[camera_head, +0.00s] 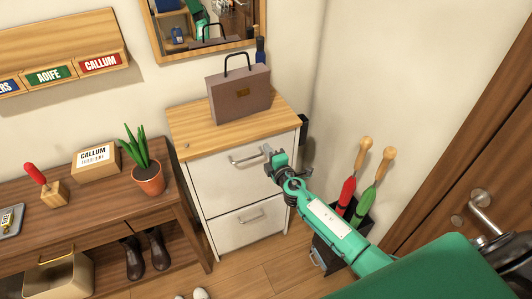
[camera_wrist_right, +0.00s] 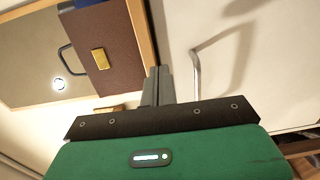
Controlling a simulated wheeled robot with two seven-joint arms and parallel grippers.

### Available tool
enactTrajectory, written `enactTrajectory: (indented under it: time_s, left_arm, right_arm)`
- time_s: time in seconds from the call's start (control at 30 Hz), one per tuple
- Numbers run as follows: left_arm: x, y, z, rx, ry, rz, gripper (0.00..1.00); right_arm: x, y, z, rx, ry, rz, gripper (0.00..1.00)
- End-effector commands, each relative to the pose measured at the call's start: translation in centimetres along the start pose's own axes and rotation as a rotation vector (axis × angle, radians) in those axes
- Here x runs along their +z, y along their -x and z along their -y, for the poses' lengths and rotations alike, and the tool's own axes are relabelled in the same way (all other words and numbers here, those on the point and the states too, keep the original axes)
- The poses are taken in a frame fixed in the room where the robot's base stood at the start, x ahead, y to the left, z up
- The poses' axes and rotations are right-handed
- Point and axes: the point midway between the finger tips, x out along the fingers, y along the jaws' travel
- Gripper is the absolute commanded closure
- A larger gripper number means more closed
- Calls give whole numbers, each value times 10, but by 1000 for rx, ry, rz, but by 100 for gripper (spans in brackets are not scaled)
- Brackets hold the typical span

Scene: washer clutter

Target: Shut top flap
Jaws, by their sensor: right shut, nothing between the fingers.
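The white cabinet's top flap (camera_head: 220,182) has a metal bar handle (camera_head: 244,160). It looks flush or nearly flush with the cabinet front; I cannot tell whether a small gap remains. My right gripper (camera_head: 267,150) is shut and empty, close to the flap's upper right part, just right of the handle. Contact with the flap cannot be made out. In the right wrist view the shut fingers (camera_wrist_right: 156,86) are beside the handle (camera_wrist_right: 197,65), with the white flap (camera_wrist_right: 265,75) on the right. My left gripper is out of view.
A brown briefcase (camera_head: 240,94) stands on the cabinet's wooden top (camera_head: 190,129). The lower flap (camera_head: 245,226) looks shut. An umbrella stand (camera_head: 326,255) with red and green umbrellas is right of the cabinet, beside my right arm. A bench (camera_head: 88,205) with a potted plant (camera_head: 148,178) is left.

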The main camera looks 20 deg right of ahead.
Motion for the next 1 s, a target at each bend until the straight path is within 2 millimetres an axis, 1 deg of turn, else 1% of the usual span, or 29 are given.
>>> enactTrajectory:
  time_s: [0.03,0.1,0.2,0.27,0.4,0.47,0.53,0.6,0.8,1.0]
  left_arm:
    - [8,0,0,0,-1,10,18]
    - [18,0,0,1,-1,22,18]
    - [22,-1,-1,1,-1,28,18]
    - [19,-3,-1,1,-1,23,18]
    - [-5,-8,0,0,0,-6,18]
    - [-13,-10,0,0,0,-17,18]
    - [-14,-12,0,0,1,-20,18]
    - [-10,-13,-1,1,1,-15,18]
    - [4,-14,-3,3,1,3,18]
    - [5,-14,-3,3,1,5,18]
  right_arm:
    - [0,8,2,-2,-1,-2,100]
    - [-1,17,2,-3,0,-2,100]
    - [-1,30,4,-4,-1,-3,100]
    - [-1,39,4,-4,0,-3,100]
    - [-1,62,6,-5,0,-3,100]
    - [-1,71,6,-5,-1,-4,100]
    - [-2,80,6,-5,0,-3,100]
    - [-1,88,6,-5,-1,-2,100]
    - [-1,99,5,-4,0,-2,100]
    - [-1,100,6,-7,-1,-2,100]
